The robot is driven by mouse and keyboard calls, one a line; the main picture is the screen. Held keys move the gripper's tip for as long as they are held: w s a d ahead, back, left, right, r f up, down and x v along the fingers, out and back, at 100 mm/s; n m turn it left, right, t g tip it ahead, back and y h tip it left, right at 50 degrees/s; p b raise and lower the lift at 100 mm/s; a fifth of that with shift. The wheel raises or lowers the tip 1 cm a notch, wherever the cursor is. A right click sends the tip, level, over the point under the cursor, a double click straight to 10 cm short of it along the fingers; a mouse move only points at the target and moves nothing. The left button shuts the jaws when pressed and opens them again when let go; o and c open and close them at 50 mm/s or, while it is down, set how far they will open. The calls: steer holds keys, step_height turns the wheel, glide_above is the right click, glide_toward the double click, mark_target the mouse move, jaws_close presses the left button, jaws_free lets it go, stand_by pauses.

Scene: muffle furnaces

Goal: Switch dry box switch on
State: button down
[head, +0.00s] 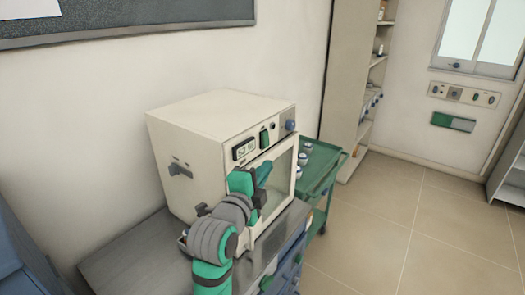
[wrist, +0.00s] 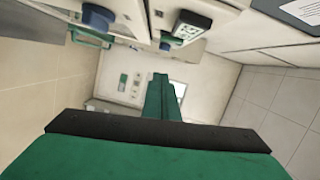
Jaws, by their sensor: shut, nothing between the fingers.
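The dry box (head: 205,150) is a cream cabinet on a bench against the wall. Its front panel carries a small display (head: 244,148), a dark green switch (head: 264,138) and a blue knob (head: 290,125). In the wrist view the display (wrist: 193,27) and knob (wrist: 98,16) show along the top edge. My gripper (head: 264,172) is just below the panel, in front of the door, with its fingers together and empty. The shut fingers (wrist: 160,98) also show in the wrist view, apart from the panel. The switch's on or off position cannot be told.
A green cart (head: 318,170) with small containers stands right of the dry box. The grey bench top (head: 135,250) is clear at the left. Open shelving (head: 350,90) stands behind. The tiled floor (head: 400,230) at the right is free.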

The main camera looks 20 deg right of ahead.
steer(key=w+d, duration=0.4)
steer(key=w, duration=0.7)
steer(key=s+a+f, duration=0.2)
steer(key=s+a, duration=0.2)
steer(key=s, duration=0.7)
steer(key=shift+a, duration=0.25)
steer(key=shift+s, duration=0.1)
